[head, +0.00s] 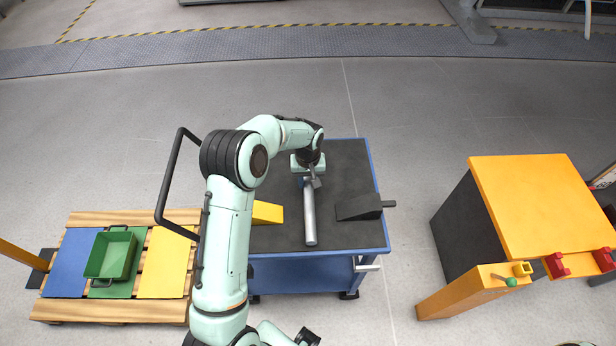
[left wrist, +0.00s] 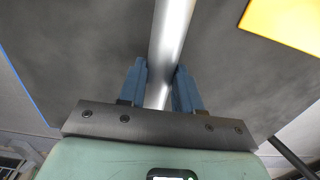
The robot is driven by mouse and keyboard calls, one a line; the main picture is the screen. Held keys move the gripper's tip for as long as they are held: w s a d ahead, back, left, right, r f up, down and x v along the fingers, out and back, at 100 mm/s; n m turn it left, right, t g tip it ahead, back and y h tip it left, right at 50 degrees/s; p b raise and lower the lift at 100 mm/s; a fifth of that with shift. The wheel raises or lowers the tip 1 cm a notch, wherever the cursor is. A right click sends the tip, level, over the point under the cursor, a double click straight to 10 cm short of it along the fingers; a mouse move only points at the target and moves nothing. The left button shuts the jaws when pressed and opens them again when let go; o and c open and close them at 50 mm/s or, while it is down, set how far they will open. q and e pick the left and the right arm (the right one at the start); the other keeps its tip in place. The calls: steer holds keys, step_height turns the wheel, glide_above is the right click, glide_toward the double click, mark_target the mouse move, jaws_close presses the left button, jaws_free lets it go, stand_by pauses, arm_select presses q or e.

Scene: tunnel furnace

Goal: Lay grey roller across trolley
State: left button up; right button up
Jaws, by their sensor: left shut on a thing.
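The grey roller (head: 310,220) is a plain metal bar over the dark top of the blue trolley (head: 347,160). It points from my gripper toward the trolley's near edge. My left gripper (head: 309,181) is shut on its far end. In the left wrist view the blue fingers (left wrist: 162,76) stand on either side of the roller (left wrist: 173,35). I cannot tell whether the roller touches the trolley top. My right gripper is not in view.
A yellow wedge (head: 266,213) lies left of the roller and a dark wedge (head: 358,207) lies right of it. A pallet (head: 110,312) with a green bin (head: 112,256) stands at left. An orange-topped bench (head: 540,200) stands at right. Open floor lies between trolley and bench.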

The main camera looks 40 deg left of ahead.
arm_select(q)
steer(key=shift+f, duration=0.4)
steer(key=shift+f+b, duration=0.35)
steer(key=shift+f, duration=0.1)
stand_by(0.5)
steer(key=o, duration=1.1)
step_height(320, 180, up, 13)
steer(key=shift+r+p, duration=0.2)
steer(key=shift+p, duration=0.1)
